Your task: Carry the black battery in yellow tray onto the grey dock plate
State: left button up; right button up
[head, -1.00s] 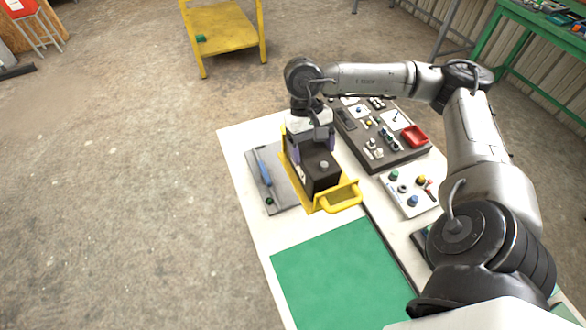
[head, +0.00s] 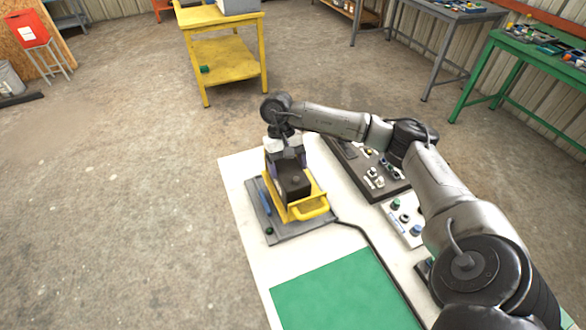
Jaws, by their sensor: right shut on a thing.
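The black battery (head: 293,183) sits upright in the yellow tray (head: 310,208), whose looped handle faces me. The tray is over the grey dock plate (head: 291,232) and covers its middle; the plate's rim shows around it. Whether the tray's underside touches the plate is hidden. My right gripper (head: 286,165) is shut on the battery-and-tray unit from above, at its far end; the exact contact is hard to see. My left gripper is not in view.
A blue strip (head: 264,197) and a green knob (head: 269,231) are at the plate's left side. A dark cable (head: 362,232) runs along the white table. A dark parts board (head: 375,178), a light control panel (head: 404,222) and a green mat (head: 345,290) lie nearby.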

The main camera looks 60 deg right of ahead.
jog(key=shift+w+d+f, duration=0.1)
jog(key=shift+w+f, duration=0.05)
jog(key=shift+f, duration=1.35)
jog(key=shift+f+b, duration=0.3)
jog(key=shift+f, duration=0.2)
jog(key=shift+f, duration=0.1)
jog(key=o, duration=1.8)
